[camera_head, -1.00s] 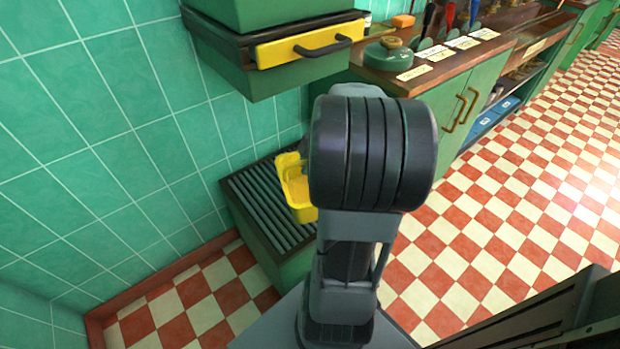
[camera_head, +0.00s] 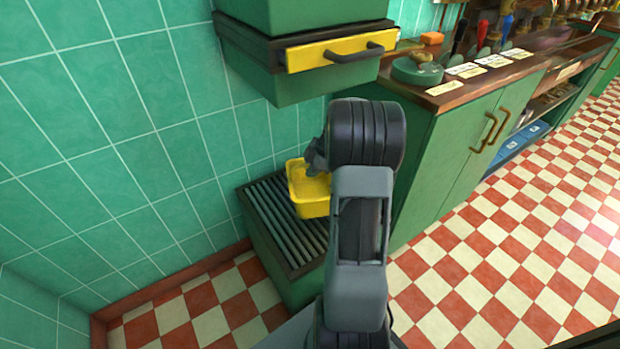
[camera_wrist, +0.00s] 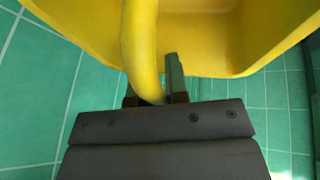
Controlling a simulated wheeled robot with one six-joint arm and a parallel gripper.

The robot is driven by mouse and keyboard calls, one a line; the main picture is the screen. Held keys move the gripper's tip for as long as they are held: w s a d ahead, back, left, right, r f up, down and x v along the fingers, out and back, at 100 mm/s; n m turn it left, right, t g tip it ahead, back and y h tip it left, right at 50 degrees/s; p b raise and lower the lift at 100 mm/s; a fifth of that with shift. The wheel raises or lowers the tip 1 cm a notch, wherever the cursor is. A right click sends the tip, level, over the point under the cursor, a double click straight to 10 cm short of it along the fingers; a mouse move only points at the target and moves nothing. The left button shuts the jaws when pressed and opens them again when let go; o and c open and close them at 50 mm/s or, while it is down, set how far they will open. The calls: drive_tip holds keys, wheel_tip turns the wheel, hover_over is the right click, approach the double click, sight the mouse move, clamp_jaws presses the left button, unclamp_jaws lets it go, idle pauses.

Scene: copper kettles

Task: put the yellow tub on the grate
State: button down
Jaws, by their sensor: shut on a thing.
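The yellow tub (camera_head: 312,204) is an open box shape, seen in the head view above or on the dark slatted grate (camera_head: 278,222); I cannot tell whether it touches the slats. In the wrist view the tub (camera_wrist: 215,40) fills the top, with a curved yellow handle (camera_wrist: 140,45) running down between the fingers. My gripper (camera_wrist: 155,90) is shut on this handle. In the head view my gripper (camera_head: 314,166) is at the tub's back right, partly hidden by my arm.
A green wall box with a yellow drawer front (camera_head: 340,50) hangs over the grate's back. A tiled wall (camera_head: 120,150) borders the left. The checkered floor (camera_head: 490,260) is clear.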

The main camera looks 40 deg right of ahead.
drive_tip(key=shift+w+f+b, duration=0.2)
drive_tip(key=shift+f+b, duration=0.15)
drive_tip(key=shift+f, duration=0.6)
drive_tip(key=shift+w+f+b, duration=0.15)
drive_tip(key=shift+f+b, duration=0.2)
drive_tip(key=shift+f, duration=0.6)
drive_tip(key=shift+f+b, duration=0.2)
drive_tip(key=shift+b, duration=0.1)
drive_tip(key=c, duration=1.1)
unclamp_jaws()
drive_tip(key=shift+r, duration=0.1)
drive_tip(key=p+v, duration=0.3)
drive_tip(key=v, duration=0.9)
drive_tip(key=shift+r+p, duration=0.1)
drive_tip(key=shift+p, duration=0.3)
